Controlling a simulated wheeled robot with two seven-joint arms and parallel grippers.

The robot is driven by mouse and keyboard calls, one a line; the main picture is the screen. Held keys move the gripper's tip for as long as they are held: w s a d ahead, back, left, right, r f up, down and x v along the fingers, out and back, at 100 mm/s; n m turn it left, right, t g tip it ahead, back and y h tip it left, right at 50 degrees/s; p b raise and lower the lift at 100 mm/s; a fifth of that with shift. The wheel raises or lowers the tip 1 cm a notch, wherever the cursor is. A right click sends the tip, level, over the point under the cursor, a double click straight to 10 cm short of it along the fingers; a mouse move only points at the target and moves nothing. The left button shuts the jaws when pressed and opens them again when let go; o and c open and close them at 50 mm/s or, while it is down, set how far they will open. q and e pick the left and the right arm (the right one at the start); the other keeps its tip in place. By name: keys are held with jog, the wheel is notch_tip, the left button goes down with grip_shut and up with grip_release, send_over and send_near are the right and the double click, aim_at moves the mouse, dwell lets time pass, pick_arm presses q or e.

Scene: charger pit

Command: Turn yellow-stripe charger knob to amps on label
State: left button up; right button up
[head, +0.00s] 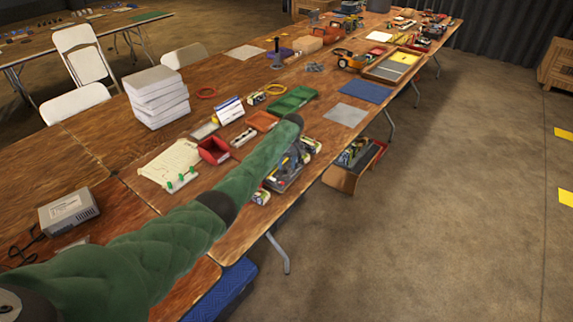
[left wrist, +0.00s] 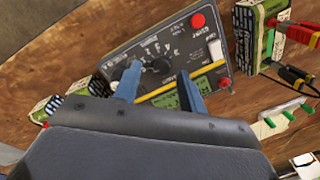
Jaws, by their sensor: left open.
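The yellow-stripe charger (left wrist: 134,55) is a dark box with a dial face, a red button, a white switch and a yellow stripe, lying on the table. Its black knob (left wrist: 158,66) sits amid printed numbers, too small to read for certain. My left gripper (left wrist: 160,72) is open, with its blue fingers apart, one on either side of the knob; contact cannot be told. In the head view the charger (head: 287,178) is partly hidden by my green-sleeved left arm. Batteries with green and white labels stand beside it, one at right (left wrist: 245,38); their amps text is unreadable. My right gripper is out of view.
Red and black clamps (left wrist: 291,28) lie by the right battery. A wooden crate (head: 345,177) stands below the table's right edge.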

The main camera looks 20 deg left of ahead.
pick_arm(q)
jog(key=shift+s+a+f, duration=0.1)
jog(key=shift+s+f, duration=0.15)
jog(key=shift+f, duration=0.25)
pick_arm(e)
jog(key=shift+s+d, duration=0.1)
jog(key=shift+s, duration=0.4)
pick_arm(q)
jog(key=shift+w+f, duration=0.1)
jog(key=shift+f, duration=0.05)
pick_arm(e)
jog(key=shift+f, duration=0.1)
pick_arm(q)
jog(key=shift+c, duration=0.4)
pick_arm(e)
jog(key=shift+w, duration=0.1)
pick_arm(q)
grip_shut()
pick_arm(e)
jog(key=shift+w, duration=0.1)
